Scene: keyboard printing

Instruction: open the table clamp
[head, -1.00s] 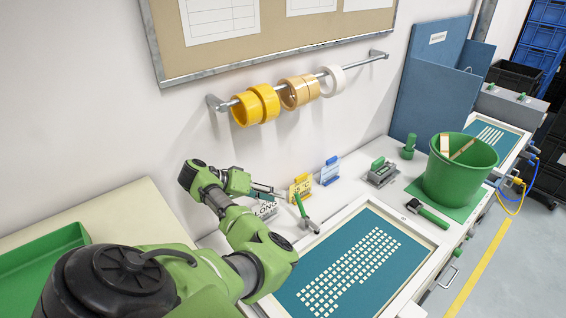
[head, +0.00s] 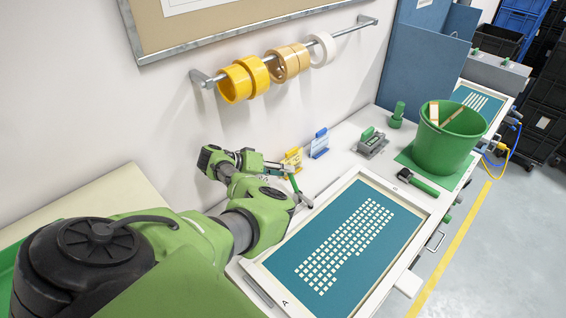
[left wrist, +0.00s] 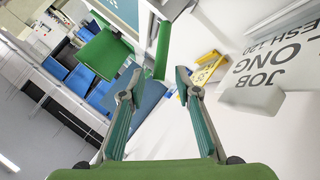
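The table clamp (head: 304,200) has a grey metal body and a green handle (head: 294,184); it stands at the frame's left back corner in the head view. The handle also shows in the left wrist view (left wrist: 162,50), upright and just past the gap between the fingers. My left gripper (head: 284,168) is beside the handle, near its upper end. In the left wrist view its fingers (left wrist: 158,83) are spread with nothing between them. I cannot tell whether either finger touches the handle. My right gripper is not in view.
A screen frame (head: 262,262) with rows of pale key shapes lies in front of the clamp. Yellow (head: 292,157) and blue (head: 319,146) holders stand behind. A green bucket (head: 446,150) stands right.

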